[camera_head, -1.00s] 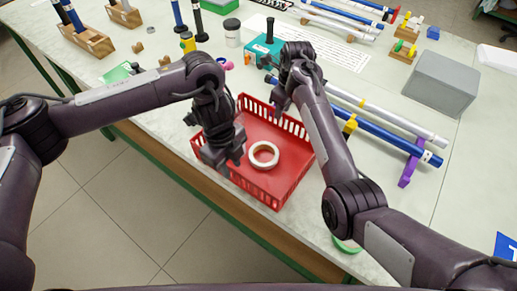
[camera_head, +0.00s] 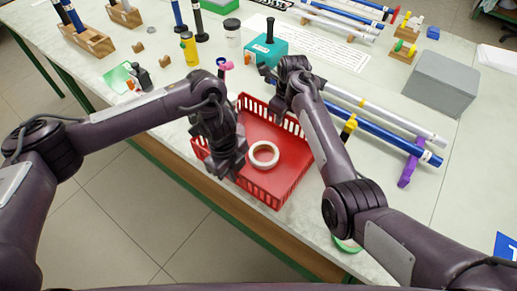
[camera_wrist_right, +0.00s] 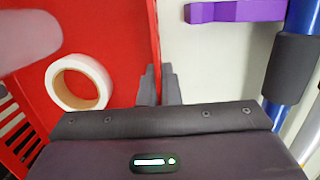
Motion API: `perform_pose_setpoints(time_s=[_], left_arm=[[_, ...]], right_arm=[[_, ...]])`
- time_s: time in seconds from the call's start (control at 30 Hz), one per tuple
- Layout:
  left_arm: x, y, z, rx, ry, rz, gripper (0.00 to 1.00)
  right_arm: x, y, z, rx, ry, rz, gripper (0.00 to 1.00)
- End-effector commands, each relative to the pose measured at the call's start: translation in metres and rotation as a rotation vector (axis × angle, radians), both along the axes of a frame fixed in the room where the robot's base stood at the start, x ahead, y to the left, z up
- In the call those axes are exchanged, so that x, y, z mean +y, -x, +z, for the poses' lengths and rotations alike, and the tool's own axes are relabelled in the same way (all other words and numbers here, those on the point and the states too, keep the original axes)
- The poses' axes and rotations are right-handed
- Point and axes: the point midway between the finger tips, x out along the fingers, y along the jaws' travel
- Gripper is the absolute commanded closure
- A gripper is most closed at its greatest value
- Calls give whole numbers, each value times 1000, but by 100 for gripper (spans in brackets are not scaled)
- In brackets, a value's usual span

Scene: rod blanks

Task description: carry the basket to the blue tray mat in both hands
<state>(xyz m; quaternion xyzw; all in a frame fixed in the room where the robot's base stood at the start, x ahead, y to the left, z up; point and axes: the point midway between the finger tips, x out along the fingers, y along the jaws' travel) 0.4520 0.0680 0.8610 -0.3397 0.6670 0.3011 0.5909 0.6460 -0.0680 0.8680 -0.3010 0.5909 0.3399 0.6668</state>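The red basket (camera_head: 292,181) stands on the table near its front edge, with a white ring (camera_head: 263,154) lying inside. My left gripper (camera_head: 226,172) is at the basket's left wall, fingers pointing down and apart; its contact with the wall is unclear. My right gripper (camera_head: 279,108) is at the basket's far right. In the right wrist view its two fingers (camera_wrist_right: 160,84) stand close together, one on each side of the basket's right wall; whether they press on it cannot be told. A blue piece with white marking (camera_head: 507,247), probably the blue tray mat, is cut off at the right edge.
Blue and white rods (camera_head: 385,133) on a purple support (camera_head: 408,170) lie right of the basket. A grey box (camera_head: 440,84) stands farther right. A teal block with a black handle (camera_head: 267,48) is behind the basket. The table's right front is mostly clear.

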Motion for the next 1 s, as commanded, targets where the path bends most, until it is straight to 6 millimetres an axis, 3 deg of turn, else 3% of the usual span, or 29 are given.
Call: perform_pose_setpoints(time_s=[0.43,1.0], left_arm=[[0,0,5,-1,1,0,100],[0,0,52,-1,1,0,100]], right_arm=[[0,0,6,-1,0,0,100],[0,0,52,-1,0,0,100]])
